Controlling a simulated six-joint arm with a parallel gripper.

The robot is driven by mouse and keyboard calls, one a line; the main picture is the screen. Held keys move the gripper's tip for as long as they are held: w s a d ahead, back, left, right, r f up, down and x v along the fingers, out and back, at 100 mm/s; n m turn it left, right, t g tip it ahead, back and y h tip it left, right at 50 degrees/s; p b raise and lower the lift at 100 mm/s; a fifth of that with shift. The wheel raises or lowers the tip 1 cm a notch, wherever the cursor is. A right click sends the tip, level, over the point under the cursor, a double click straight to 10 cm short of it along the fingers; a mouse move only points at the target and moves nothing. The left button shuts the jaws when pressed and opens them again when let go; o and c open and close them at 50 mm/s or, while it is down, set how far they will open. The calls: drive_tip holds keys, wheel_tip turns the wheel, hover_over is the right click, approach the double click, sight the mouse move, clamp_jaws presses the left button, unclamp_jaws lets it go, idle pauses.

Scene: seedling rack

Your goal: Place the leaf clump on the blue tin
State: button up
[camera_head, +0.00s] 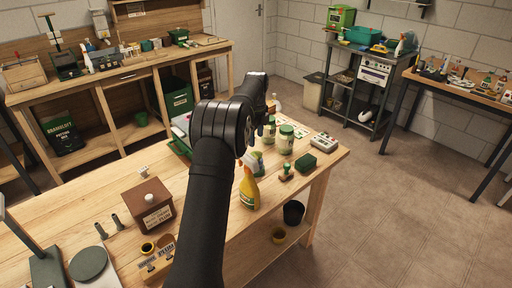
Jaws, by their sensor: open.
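I cannot make out a leaf clump or a blue tin in the camera_head view. My black arm crosses the middle of the wooden workbench (85,215) and hides part of its top. The far end of the arm reaches behind its own dark joint at the bench's back right. My gripper's fingers cannot be made out there. A dark green block (305,163) lies near the bench's right end, and I cannot tell whether it is foliage.
A yellow spray bottle (249,189), pale jars with green lids (285,138) and a grey device (325,142) stand right of my arm. A brown box (147,205) stands left of it. A green tray edge (179,146) shows behind.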

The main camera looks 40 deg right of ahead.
sight(256, 153)
wheel_tip(256, 153, up, 4)
drive_tip(key=shift+f, duration=0.2)
wheel_tip(256, 153, down, 12)
drive_tip(key=shift+a+f, duration=0.1)
drive_tip(key=shift+f, duration=0.15)
drive_tip(key=shift+r, duration=2.15)
